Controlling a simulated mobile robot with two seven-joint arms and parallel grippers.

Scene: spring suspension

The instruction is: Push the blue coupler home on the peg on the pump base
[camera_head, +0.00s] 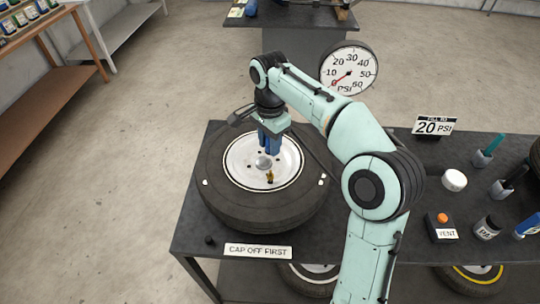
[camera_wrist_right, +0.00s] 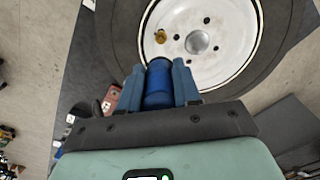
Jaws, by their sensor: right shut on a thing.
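My right gripper (camera_head: 268,140) is above the far part of the tyre's wheel, pointing down. In the right wrist view its two blue fingers (camera_wrist_right: 158,85) are closed on the sides of the blue coupler (camera_wrist_right: 157,82), a short blue cylinder. The fingers and wrist hide much of the coupler in the head view. A brass valve (camera_head: 270,178) stands on the white wheel (camera_head: 240,167) near the hub, and it also shows in the wrist view (camera_wrist_right: 160,36), apart from the coupler. I cannot make out the pump base or its peg. My left gripper is not in view.
The tyre (camera_head: 225,205) lies flat on the dark table. A pressure gauge (camera_head: 349,70) stands behind. A "20 PSI" sign (camera_head: 434,126), a white round cap (camera_head: 454,180), a VENT box (camera_head: 441,228) and several small items are to the right. Another table (camera_head: 290,18) is farther back.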

